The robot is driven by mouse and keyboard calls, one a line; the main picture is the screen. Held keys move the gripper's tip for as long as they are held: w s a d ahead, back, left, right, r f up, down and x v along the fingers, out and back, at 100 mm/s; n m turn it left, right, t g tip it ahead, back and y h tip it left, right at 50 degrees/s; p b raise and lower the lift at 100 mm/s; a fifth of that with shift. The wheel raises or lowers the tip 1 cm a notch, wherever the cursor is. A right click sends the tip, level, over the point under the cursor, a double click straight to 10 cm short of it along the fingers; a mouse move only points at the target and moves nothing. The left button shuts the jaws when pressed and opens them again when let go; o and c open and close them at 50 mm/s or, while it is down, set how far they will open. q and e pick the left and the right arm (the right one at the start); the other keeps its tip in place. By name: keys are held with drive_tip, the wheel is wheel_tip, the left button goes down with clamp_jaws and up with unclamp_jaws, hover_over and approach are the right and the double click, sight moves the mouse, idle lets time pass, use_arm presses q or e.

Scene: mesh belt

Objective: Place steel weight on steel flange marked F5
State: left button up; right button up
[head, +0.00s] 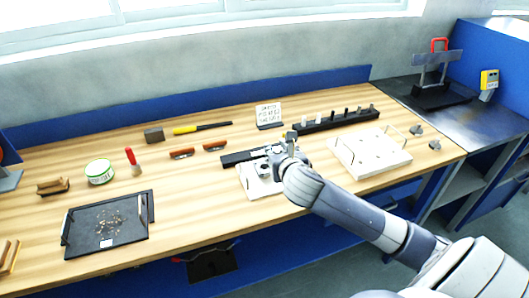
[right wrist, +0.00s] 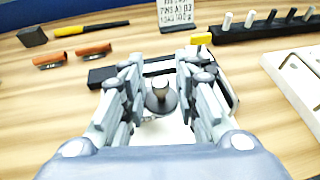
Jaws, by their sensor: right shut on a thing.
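My right gripper (head: 288,148) is over the white plate (head: 247,181) near the middle of the table. In the right wrist view, the gripper (right wrist: 159,92) is shut on a dark grey round piece with a short knob, which looks like the steel weight (right wrist: 160,98). The fingers stand on both sides of it, and the white plate shows below; I cannot tell whether the weight touches it. Two small grey metal pieces (head: 417,130) lie at the table's right end. No F5 mark is readable, so I cannot tell which thing is that flange. My left gripper is out of view.
A black rack with several pegs (head: 336,121) and a white sign (head: 269,114) stand behind my gripper. A white tray with handles (head: 345,152) is to the right. A black tray with small bits (head: 82,246) lies at the left. Bare wood (head: 190,190) lies between.

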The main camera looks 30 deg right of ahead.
drive_tip(key=w, duration=0.2)
drive_tip(key=w+a, duration=0.1)
drive_tip(key=w, duration=0.1)
drive_tip(key=shift+w+f+p, duration=0.2)
drive_tip(key=shift+p, duration=0.1)
drive_tip(key=shift+w+a+f, duration=0.15)
drive_tip(key=shift+w+f, duration=0.1)
drive_tip(key=shift+f, duration=1.55)
drive_tip(key=shift+f, duration=0.1)
drive_tip(key=shift+f, duration=0.4)
drive_tip(key=shift+f, duration=0.1)
drive_tip(key=o, duration=1.1)
